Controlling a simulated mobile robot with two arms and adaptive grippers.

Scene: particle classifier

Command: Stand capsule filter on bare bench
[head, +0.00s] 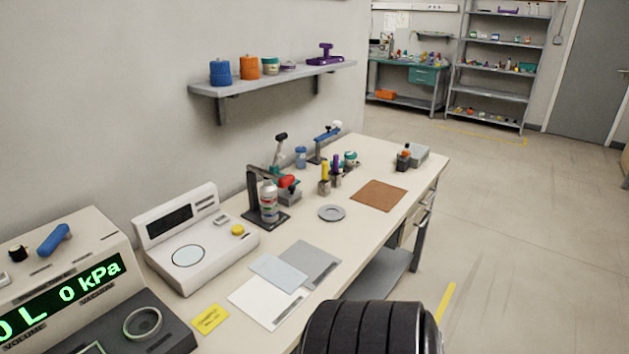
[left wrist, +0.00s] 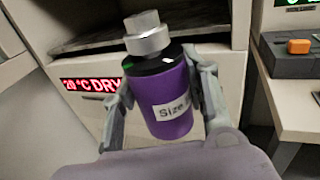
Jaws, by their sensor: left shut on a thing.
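A purple capsule (left wrist: 172,112) with a metal top fitting and a white label reading "Size" shows in the left wrist view; I take it as the capsule filter. My left gripper (left wrist: 165,88) is shut on it, one finger on each side, and it leans slightly in the picture. Neither the capsule nor either gripper shows in the head view. The pale bench (head: 357,232) runs along the wall in the head view, with bare top between the mats and along its front edge.
On the bench are a balance (head: 190,245), grey mat (head: 318,258), white sheet (head: 262,305), yellow card (head: 209,319), stand (head: 252,190), grey dish (head: 331,213) and brown mat (head: 379,195). Behind the capsule is a cabinet with a red display (left wrist: 91,84) and an open recess.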

